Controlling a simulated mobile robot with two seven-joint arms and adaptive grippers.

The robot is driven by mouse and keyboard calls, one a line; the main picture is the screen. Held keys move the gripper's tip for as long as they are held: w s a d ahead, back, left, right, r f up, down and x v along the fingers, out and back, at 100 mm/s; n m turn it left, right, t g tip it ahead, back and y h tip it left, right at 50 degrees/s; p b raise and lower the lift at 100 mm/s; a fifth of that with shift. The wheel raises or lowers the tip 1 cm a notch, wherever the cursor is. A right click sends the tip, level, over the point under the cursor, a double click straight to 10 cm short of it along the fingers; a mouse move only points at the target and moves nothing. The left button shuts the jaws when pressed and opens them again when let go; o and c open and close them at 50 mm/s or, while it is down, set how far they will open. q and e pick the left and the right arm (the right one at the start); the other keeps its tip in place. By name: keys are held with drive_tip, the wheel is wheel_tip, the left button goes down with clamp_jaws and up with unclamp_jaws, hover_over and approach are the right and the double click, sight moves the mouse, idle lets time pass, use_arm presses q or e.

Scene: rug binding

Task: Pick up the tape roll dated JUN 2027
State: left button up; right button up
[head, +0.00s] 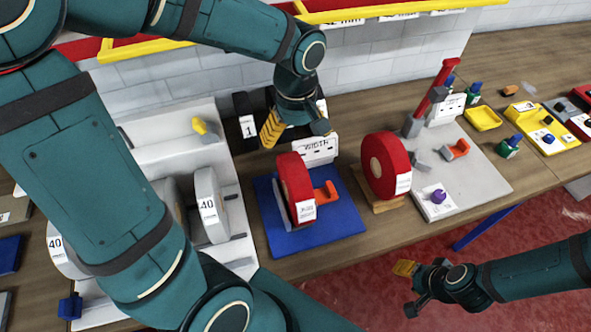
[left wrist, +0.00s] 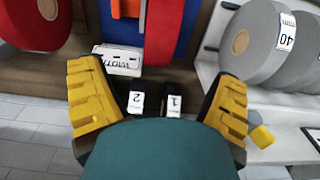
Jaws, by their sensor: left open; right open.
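A red tape roll (head: 293,188) stands upright on a blue holder (head: 335,222) with an orange part. Its white label has writing too small to read surely. A second red tape roll (head: 378,160) stands on a wooden block to the right, also labelled illegibly. My left gripper (head: 295,128) is open and empty, behind and above the first roll. In the left wrist view, the first roll (left wrist: 164,28) lies beyond the open yellow fingers, apart from them, and the second roll (left wrist: 30,28) is at top left.
Grey rolls marked 40 (head: 208,205) stand on a white rack at left. A WIDTH card (head: 316,149) and small numbered blocks (head: 246,127) stand behind the blue holder. A red-handled press (head: 435,95) stands on a grey plate at right. A yellow-edged shelf (head: 400,12) hangs above.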

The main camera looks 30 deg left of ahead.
sight(295, 167)
use_arm(q)
drive_tip(key=shift+w+f, duration=0.15)
drive_tip(key=shift+f, duration=0.25)
drive_tip(key=f, duration=0.5)
drive_tip(key=f+b, duration=0.1)
drive_tip(key=f, duration=0.2)
drive_tip(key=shift+s+f, duration=0.25)
wheel_tip(295, 167, down, 4)
drive_tip(key=shift+f, duration=0.2)
drive_tip(key=shift+r, duration=0.1)
drive_tip(key=c, duration=1.4)
